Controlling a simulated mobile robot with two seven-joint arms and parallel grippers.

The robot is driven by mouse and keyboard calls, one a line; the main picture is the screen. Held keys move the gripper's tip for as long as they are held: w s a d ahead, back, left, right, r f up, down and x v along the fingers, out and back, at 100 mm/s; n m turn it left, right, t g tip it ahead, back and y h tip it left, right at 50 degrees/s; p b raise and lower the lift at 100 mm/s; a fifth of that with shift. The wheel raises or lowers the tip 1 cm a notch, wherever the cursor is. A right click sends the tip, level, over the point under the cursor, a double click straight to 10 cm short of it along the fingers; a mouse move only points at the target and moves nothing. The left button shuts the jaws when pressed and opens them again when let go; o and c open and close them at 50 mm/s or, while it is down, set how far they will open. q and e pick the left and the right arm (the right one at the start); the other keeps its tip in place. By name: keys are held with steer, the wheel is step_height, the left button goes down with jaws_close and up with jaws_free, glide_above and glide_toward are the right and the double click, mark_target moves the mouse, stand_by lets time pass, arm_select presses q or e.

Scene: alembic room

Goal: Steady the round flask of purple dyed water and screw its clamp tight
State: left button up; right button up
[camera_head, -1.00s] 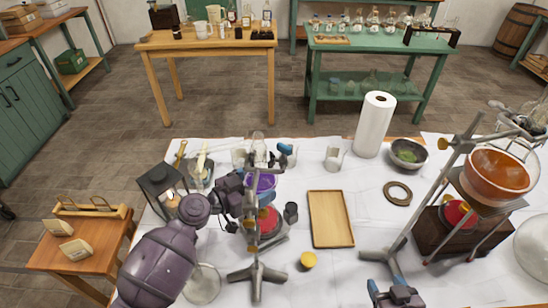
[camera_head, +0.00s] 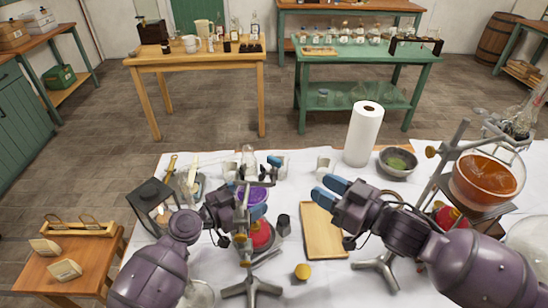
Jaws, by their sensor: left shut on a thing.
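The round flask of purple dyed water (camera_head: 257,196) is at the left of the white-covered table, above a red burner-like thing (camera_head: 261,234). A metal stand (camera_head: 243,222) rises in front of it, and its clamp reaches to the flask's neck (camera_head: 249,160). My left gripper (camera_head: 240,200) is at the flask's left side, shut on it. Its fingertips are mostly hidden by the stand and clamp. My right gripper (camera_head: 328,190) is open and empty, its blue fingers apart and pointing left above the wooden tray (camera_head: 322,235), right of the flask.
A paper towel roll (camera_head: 364,135) and a dark bowl (camera_head: 398,162) stand behind my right arm. A second stand holds a flask of orange liquid (camera_head: 487,178) at the right. A small dark cup (camera_head: 283,224) and a yellow lid (camera_head: 302,271) are near the flask.

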mark_target(281, 162)
steer(key=shift+n+g+y, duration=0.6)
steer(key=shift+n+g, duration=0.1)
steer(key=r+x, duration=0.1)
steer(key=x, duration=0.7)
steer(key=r+x, duration=0.1)
steer(key=x, duration=0.3)
steer(key=shift+a+r, duration=0.3)
steer(key=shift+a, duration=0.05)
jaws_close()
